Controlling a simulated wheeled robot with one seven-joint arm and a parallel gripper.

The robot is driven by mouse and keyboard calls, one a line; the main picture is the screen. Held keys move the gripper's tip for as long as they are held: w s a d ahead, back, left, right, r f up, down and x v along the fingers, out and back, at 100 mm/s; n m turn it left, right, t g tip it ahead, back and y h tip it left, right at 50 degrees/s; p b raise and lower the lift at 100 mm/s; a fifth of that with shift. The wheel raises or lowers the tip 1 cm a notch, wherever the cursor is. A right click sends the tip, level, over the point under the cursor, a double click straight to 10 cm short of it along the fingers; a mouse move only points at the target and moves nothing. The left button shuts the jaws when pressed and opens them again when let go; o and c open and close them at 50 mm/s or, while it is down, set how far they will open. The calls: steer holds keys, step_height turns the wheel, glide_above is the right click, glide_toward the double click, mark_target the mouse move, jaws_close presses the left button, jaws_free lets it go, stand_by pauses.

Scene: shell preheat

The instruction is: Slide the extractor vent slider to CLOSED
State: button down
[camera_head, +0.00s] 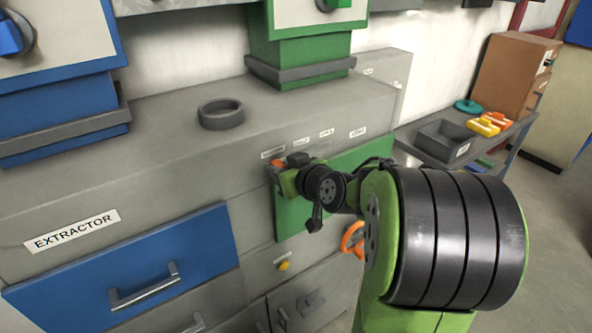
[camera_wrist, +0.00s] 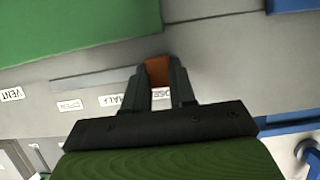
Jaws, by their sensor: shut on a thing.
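The vent slider's orange-brown knob (camera_wrist: 157,72) is between my gripper's fingertips (camera_wrist: 160,80) in the wrist view. The fingers are shut on it. A row of labels runs beside it: VENT (camera_wrist: 12,94), OPEN (camera_wrist: 69,105), HALF (camera_wrist: 110,99) and a partly hidden one, read as CLOSED (camera_wrist: 161,94), lying between the fingers and in line with the knob. In the head view the orange knob (camera_head: 277,162) and my gripper (camera_head: 283,165) are at the left end of the label row, beside the leftmost label (camera_head: 272,153).
A green panel (camera_head: 290,215) lies behind my wrist. The blue EXTRACTOR drawer (camera_head: 190,255) with its handle is at the left. A grey ring (camera_head: 221,114) sits on the ledge above. A side table with a grey bin (camera_head: 440,140) stands at the right.

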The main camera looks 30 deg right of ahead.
steer(key=shift+a, duration=0.2)
steer(key=c, duration=0.9)
jaws_free()
steer(key=shift+a, duration=0.1)
steer(key=b+v, duration=0.1)
steer(key=v, duration=1.4)
steer(key=shift+s+r, duration=0.2)
steer(key=shift+s, duration=0.15)
